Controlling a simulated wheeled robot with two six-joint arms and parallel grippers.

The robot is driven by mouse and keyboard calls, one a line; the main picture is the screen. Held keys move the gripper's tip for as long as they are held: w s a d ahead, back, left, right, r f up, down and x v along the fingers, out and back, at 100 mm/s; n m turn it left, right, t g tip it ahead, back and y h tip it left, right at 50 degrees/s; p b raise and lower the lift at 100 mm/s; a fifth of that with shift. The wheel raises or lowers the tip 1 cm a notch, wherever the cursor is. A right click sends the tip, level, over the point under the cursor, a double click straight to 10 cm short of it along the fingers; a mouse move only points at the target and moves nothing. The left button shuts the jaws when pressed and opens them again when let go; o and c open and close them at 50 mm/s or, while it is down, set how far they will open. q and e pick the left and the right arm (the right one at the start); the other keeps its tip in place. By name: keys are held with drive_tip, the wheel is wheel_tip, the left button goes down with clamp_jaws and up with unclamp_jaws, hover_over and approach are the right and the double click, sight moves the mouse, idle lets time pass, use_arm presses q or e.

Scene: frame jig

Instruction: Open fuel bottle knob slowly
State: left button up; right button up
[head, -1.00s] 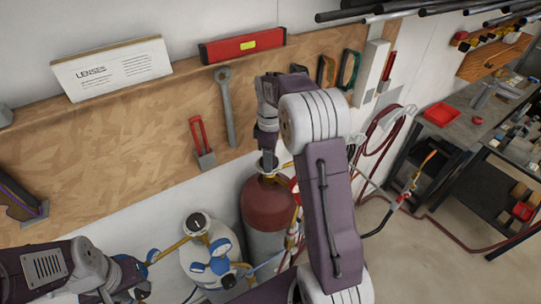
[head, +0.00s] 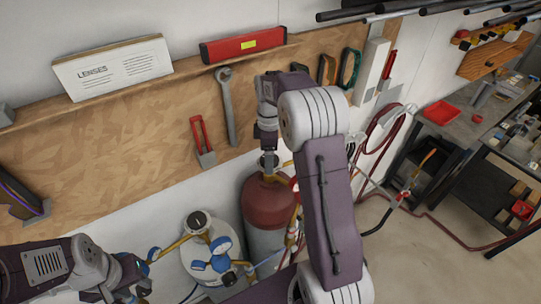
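The red fuel bottle (head: 267,204) stands upright by the wall in the middle of the head view. My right gripper (head: 269,158) points down onto the top of this bottle, where the knob is. The gripper and wrist cover the knob, and I cannot tell whether the fingers are closed on it. My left gripper (head: 136,285) is at the lower left, beside the white bottle (head: 197,262) with blue gauges. It is apart from the red bottle, and its fingers are too small and dark to tell their opening.
A wooden board (head: 110,135) on the wall holds a wrench (head: 228,105), a red-handled tool (head: 200,135) and a red level (head: 243,46). Red hoses (head: 372,135) hang to the right. A dark workbench (head: 462,125) stands at the far right, with free floor before it.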

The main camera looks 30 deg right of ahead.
drive_tip(key=shift+w, duration=0.1)
drive_tip(key=shift+r, duration=0.4)
wheel_tip(320, 180, up, 8)
drive_tip(key=b, duration=0.1)
drive_tip(key=shift+r+b, duration=0.15)
drive_tip(key=shift+b, duration=0.2)
